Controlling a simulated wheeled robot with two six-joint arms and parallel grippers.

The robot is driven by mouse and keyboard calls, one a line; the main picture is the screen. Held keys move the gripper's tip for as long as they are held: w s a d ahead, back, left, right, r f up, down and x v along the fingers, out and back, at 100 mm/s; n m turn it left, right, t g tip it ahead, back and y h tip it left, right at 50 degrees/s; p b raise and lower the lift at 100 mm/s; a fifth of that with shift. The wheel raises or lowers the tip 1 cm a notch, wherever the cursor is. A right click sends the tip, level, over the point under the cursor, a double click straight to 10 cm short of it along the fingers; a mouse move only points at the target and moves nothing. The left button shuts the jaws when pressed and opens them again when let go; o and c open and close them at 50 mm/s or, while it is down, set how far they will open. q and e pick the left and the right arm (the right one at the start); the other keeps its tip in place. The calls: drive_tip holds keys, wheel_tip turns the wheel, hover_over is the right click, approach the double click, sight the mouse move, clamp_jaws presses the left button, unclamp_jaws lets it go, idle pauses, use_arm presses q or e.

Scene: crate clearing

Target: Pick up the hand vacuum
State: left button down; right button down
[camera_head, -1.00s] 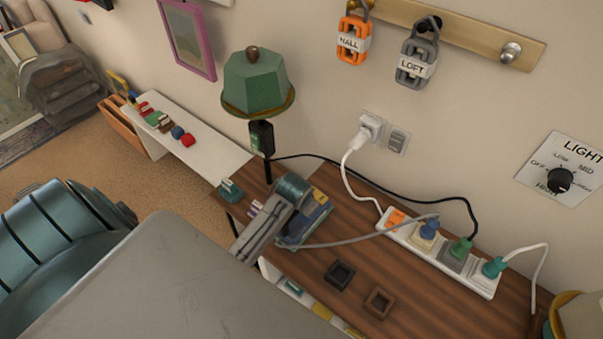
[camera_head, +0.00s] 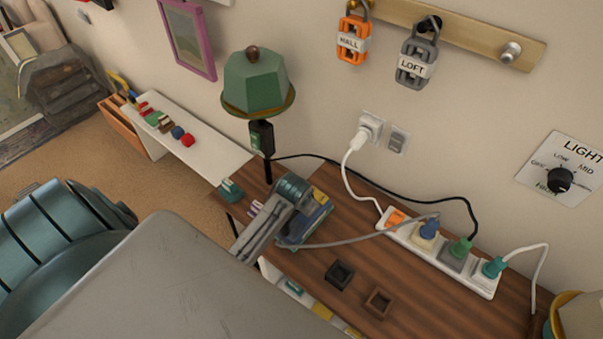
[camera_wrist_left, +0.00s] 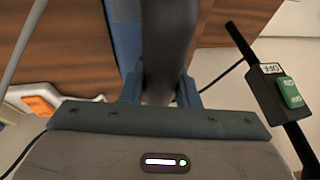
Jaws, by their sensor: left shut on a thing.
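My left gripper (camera_head: 300,228) reaches down over the wooden tabletop, below and to the right of the lamp. In the left wrist view its fingers (camera_wrist_left: 160,85) are closed around a dark grey, rounded, handle-like part, which I take to be the hand vacuum (camera_wrist_left: 168,40). Most of the vacuum is hidden by my gripper and wrist in the head view, where its outline cannot be told apart from them. I cannot tell whether it touches the table. My right gripper is in neither view.
A green lamp (camera_head: 254,85) with a switch box (camera_head: 261,138) stands close to my wrist. A white power strip (camera_head: 440,255) with several plugs lies to the right; a grey cord (camera_head: 375,240) runs towards my gripper. Two small square holders (camera_head: 339,275) (camera_head: 379,303) sit in front.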

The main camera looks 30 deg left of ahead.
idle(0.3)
use_arm(q)
drive_tip(key=shift+r, duration=0.1)
idle(0.6)
drive_tip(key=shift+w+r+b, duration=0.1)
drive_tip(key=shift+r+b, duration=0.55)
drive_tip(key=shift+r, duration=0.1)
drive_tip(key=shift+r+b, duration=0.5)
drive_tip(key=shift+r, duration=0.4)
drive_tip(key=s+a+b, duration=0.2)
drive_tip(key=s, duration=0.5)
drive_tip(key=s+a+r+b, duration=0.1)
drive_tip(key=s+a+b, duration=0.1)
drive_tip(key=s, duration=0.6)
drive_tip(key=shift+s+a+r+b, duration=0.2)
drive_tip(key=shift+a+r+b, duration=0.1)
drive_tip(key=shift+a, duration=0.15)
